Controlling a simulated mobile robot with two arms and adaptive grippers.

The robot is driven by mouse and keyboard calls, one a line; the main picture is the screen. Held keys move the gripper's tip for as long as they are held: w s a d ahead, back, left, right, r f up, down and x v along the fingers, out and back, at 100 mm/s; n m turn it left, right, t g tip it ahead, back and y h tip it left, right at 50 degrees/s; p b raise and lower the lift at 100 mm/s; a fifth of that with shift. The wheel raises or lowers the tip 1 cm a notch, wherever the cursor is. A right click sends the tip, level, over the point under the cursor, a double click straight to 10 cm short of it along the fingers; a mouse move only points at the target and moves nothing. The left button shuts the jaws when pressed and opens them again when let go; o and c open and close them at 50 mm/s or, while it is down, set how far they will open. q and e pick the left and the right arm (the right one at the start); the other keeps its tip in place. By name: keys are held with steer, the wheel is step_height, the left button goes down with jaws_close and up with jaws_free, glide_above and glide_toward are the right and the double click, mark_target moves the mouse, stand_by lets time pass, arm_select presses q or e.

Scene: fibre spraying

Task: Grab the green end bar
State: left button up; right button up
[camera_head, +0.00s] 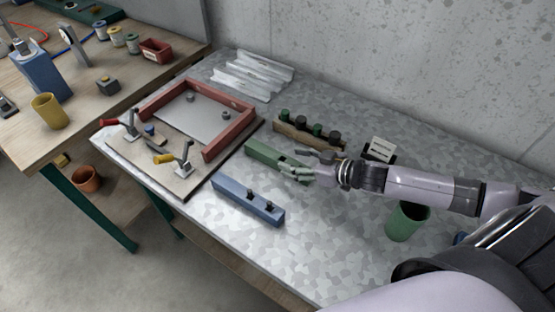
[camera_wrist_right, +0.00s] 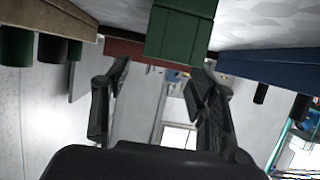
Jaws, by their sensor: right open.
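The green end bar (camera_head: 264,154) lies on the metal-topped table in the middle of the head view, between the blue bar and a wooden block. It also shows in the right wrist view (camera_wrist_right: 180,32), just beyond and between the fingers. My right gripper (camera_head: 300,166) is open at the bar's right end, which its fingers partly hide. In the right wrist view the right gripper's fingers (camera_wrist_right: 160,95) stand apart with nothing held between them. I cannot tell whether they touch the bar. My left gripper is not in view.
The blue bar (camera_head: 247,200) lies in front and the wooden block with dark knobs (camera_head: 296,132) behind. A red frame fixture with clamps (camera_head: 229,140) stands to the left. A green cup (camera_head: 407,221) stands below my right forearm.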

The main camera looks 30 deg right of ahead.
mark_target(277, 156)
steer(key=shift+w+a+f, duration=0.1)
steer(key=shift+w+a, duration=0.05)
steer(key=shift+w, duration=0.15)
steer(key=shift+w+a+p, duration=0.3)
steer(key=shift+w+p, duration=0.15)
steer(key=shift+w, duration=0.15)
steer(key=p+x, duration=0.1)
steer(key=x, duration=0.2)
steer(key=shift+f, duration=0.1)
steer(key=shift+w+a+f, duration=0.2)
steer(key=shift+w, duration=0.15)
steer(key=shift+s, duration=0.1)
steer(key=shift+c, duration=0.5)
jaws_close()
